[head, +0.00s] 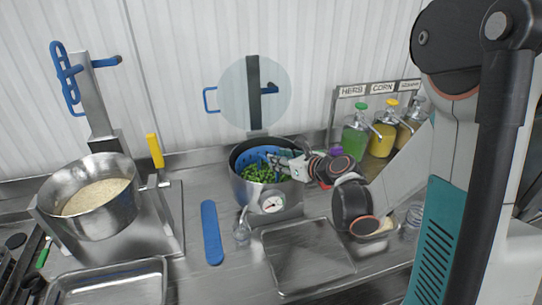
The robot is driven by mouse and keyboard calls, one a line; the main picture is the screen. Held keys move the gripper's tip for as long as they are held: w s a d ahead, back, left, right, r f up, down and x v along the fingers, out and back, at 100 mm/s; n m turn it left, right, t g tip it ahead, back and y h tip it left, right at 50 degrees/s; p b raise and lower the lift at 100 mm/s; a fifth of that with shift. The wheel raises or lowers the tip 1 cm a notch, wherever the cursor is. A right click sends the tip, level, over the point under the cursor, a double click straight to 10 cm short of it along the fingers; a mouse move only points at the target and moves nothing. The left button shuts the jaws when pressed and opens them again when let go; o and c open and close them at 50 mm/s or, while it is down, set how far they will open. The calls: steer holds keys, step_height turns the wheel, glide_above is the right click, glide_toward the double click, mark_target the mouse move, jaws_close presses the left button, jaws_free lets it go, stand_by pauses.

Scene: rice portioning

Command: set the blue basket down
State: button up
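The blue basket (252,156) is inside a round metal pot (247,192); its perforated blue wall shows at the back, and bright green pieces (258,175) fill it. My gripper (279,162) reaches in from the right, at the basket's right side above the pot's rim. It is small here, and I cannot tell whether its fingers are shut on the basket or only beside it. The basket's underside is hidden by the pot, so I cannot tell whether it rests on the bottom.
A dial gauge (271,204) is at the pot's front. A metal bowl of rice (119,216) stands left, with a blue strip (211,232) between. An empty tray (308,256) lies in front. Labelled bottles (356,137) stand behind right.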

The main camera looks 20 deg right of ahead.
steer(key=v, duration=0.4)
steer(key=shift+s+d+r+p, duration=0.15)
steer(key=shift+s+r+p, duration=0.1)
steer(key=shift+s+p, duration=0.05)
stand_by(1.0)
